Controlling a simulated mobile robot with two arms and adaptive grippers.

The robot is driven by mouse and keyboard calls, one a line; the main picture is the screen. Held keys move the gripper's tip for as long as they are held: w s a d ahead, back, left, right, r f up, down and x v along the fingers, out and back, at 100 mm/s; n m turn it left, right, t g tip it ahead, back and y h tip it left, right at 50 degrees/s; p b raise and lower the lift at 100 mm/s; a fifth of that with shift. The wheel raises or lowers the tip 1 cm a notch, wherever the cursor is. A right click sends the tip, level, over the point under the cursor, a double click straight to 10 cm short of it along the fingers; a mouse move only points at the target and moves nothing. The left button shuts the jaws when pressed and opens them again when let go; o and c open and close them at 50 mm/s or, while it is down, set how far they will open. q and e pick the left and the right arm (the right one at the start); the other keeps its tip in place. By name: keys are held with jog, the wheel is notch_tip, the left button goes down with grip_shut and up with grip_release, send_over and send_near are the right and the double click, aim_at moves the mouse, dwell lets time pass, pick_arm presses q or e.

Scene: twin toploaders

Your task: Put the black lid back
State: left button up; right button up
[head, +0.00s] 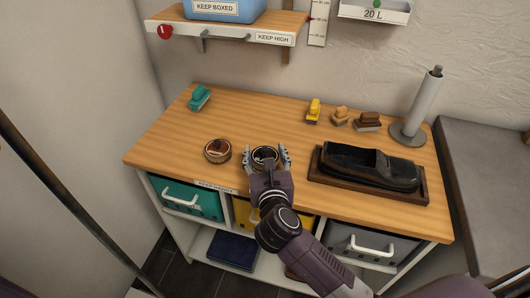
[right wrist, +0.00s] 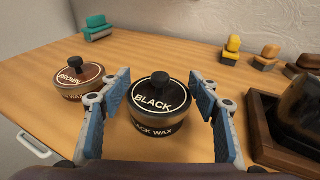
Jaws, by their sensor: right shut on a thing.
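The black lid (right wrist: 158,93), round with a dark knob and the word BLACK, sits on the black wax tin (right wrist: 152,130) on the wooden worktop. The lid looks level and seated, but I cannot tell whether it is fully pressed down. In the head view the lid (head: 265,155) shows between the fingers of my right gripper (head: 267,159). In the right wrist view my right gripper (right wrist: 165,112) has one blue-padded finger on each side of the lid, shut on it; the exact contact is not clear. My left gripper is not in view.
A lidded brown wax tin (head: 217,151) stands close on the left. A dark shoe (head: 370,166) in a wooden tray (head: 322,177) lies to the right. Brushes (head: 341,116) and a paper-roll holder (head: 424,105) stand behind. The worktop's back left is mostly clear.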

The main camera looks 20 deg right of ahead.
jog(key=shift+f+b, duration=0.3)
jog(key=shift+f, duration=0.2)
jog(key=o, duration=1)
